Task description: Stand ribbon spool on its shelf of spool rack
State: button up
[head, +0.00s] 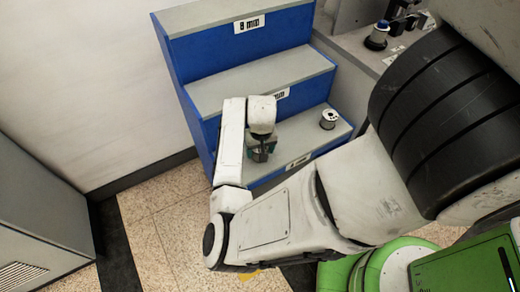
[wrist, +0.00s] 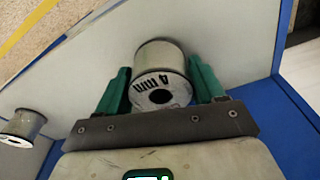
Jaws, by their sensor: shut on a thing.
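The spool rack (head: 255,78) is blue with stepped grey shelves, each with a label plate on its front edge. My gripper (head: 260,153) is over the left part of the lowest shelf. In the wrist view its green fingers (wrist: 160,88) are shut on a ribbon spool (wrist: 160,58), one on each side. The spool's end face is marked "4 mm" and faces the wrist camera. The grey shelf (wrist: 235,35) lies behind the spool; I cannot tell whether they touch. In the head view the held spool is mostly hidden by my gripper.
Another spool (head: 328,119) stands on the lowest shelf to the right, apart from my gripper; a spool (wrist: 22,126) shows at left in the wrist view. A grey cabinet (head: 40,185) stands at left, with open floor between.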

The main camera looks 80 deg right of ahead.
jog(key=shift+f, duration=0.15)
jog(key=o, duration=1.4)
jog(key=w+d+r+n+h+p, duration=0.1)
jog(key=w+r+n+h, duration=0.15)
jog(key=r, duration=0.65)
jog(key=w+r+n+h, duration=0.1)
jog(key=w+r+n, duration=0.15)
jog(key=r, duration=0.65)
jog(key=s+a+f+n+y, duration=0.1)
jog(key=a+f, duration=0.3)
jog(key=a, duration=0.4)
jog(key=s+a+f+n+y, duration=0.2)
jog(key=a+f+n, duration=0.2)
jog(key=a, duration=0.5)
jog(key=s+a+f+n+y, duration=0.1)
jog(key=a+f, duration=0.3)
jog(key=a, duration=0.5)
jog(key=shift+s+n, duration=0.8)
